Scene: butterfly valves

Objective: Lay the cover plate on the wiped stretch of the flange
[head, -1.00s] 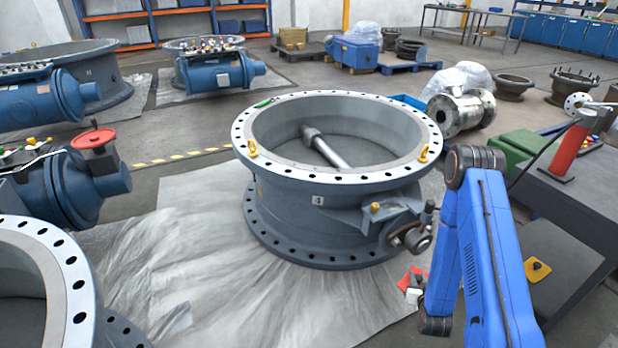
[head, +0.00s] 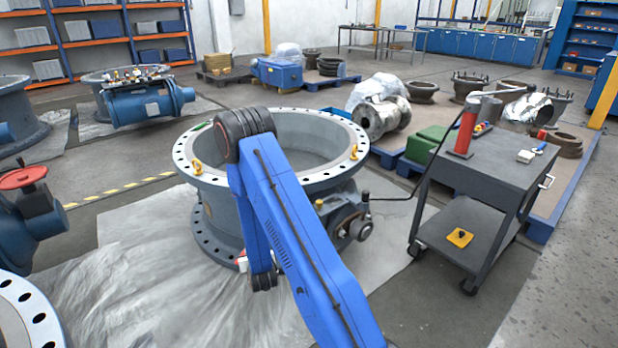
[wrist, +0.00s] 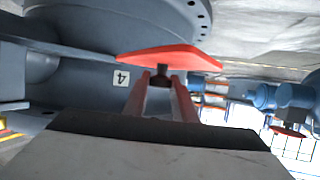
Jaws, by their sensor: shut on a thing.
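The cover plate (wrist: 190,58) is a thin red plate with a dark knob. My gripper (wrist: 161,82) is shut on that knob, beside the valve's grey body in the wrist view. In the head view, only a bit of red and white shows low in front of the valve, beside my arm; the rest is hidden. The upper flange (head: 325,178) is a pale ring with bolt holes on the big grey valve. My arm covers part of its front left. I cannot tell which stretch is wiped. The plate is apart from the flange's top face.
Yellow lifting eyes (head: 197,167) stand on the flange, with a green item (head: 199,127) at its left. A gearbox with a round end (head: 360,230) juts from the valve's right side. A dark cart (head: 490,160) stands right, a yellow plate (head: 460,237) on its lower shelf.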

